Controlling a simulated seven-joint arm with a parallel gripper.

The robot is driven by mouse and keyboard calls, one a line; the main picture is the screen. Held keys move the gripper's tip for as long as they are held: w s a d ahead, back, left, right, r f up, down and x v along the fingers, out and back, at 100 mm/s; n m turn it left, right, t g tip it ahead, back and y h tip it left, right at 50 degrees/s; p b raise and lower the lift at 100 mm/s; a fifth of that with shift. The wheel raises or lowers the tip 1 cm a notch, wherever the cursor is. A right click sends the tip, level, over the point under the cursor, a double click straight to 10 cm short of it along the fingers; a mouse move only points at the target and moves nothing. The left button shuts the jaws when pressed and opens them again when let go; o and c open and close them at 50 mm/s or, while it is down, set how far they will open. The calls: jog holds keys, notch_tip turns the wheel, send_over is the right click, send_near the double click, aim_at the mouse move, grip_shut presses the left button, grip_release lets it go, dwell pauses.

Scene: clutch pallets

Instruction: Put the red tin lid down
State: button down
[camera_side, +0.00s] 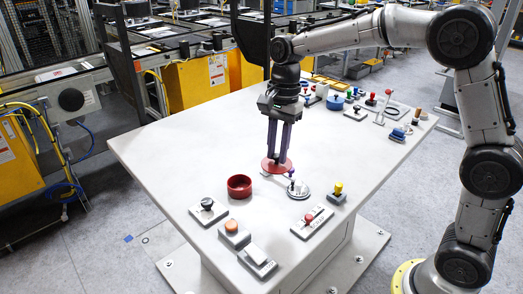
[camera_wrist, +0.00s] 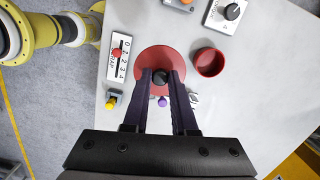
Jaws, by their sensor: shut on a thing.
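The red tin lid (camera_wrist: 147,62) is a flat round disc with a dark knob (camera_wrist: 160,76) at its centre. My gripper (camera_wrist: 160,77) is shut on the knob, one purple finger on each side. In the side view my gripper (camera_side: 277,158) points straight down and the lid (camera_side: 270,166) is level at its tips, close to the white table top. I cannot tell whether the lid touches the table. The red open tin (camera_side: 239,186) stands apart from the lid, to its lower left. In the wrist view the tin (camera_wrist: 208,62) is right of the lid and looks empty.
A yellow-knobbed block (camera_side: 338,191), a red slider panel (camera_side: 312,221) and several button boxes line the near edge. More controls stand at the back right. The table's left part (camera_side: 165,145) is clear.

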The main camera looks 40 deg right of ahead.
jog(key=shift+s+d+r, duration=0.1)
jog(key=shift+s+r, duration=0.15)
jog(key=shift+s, duration=0.35)
jog(key=shift+s+d+f+n, duration=0.1)
jog(key=shift+s+f+n, duration=0.1)
jog(key=shift+n, duration=0.5)
jog(key=s+d+f+m, duration=0.1)
jog(key=s+d+f, duration=0.1)
jog(key=d, duration=0.6)
jog(key=s+d+f, duration=0.1)
jog(key=s+d, duration=0.1)
jog(key=d, duration=0.7)
jog(key=w+d+f, duration=0.1)
jog(key=w+f, duration=0.2)
jog(key=w, duration=0.1)
jog(key=w+d+f, duration=0.1)
jog(key=w+f, duration=0.2)
jog(key=w, duration=0.1)
jog(key=w+d+f, duration=0.1)
jog(key=w+f, duration=0.2)
jog(key=w, duration=0.1)
jog(key=shift+w+d+f, duration=0.1)
jog(key=shift+d+f, duration=0.1)
jog(key=shift+d, duration=0.2)
jog(key=shift+w+d+f, duration=0.1)
jog(key=shift+w+f, duration=0.05)
jog(key=shift+f, duration=1.6)
jog(key=shift+f, duration=0.1)
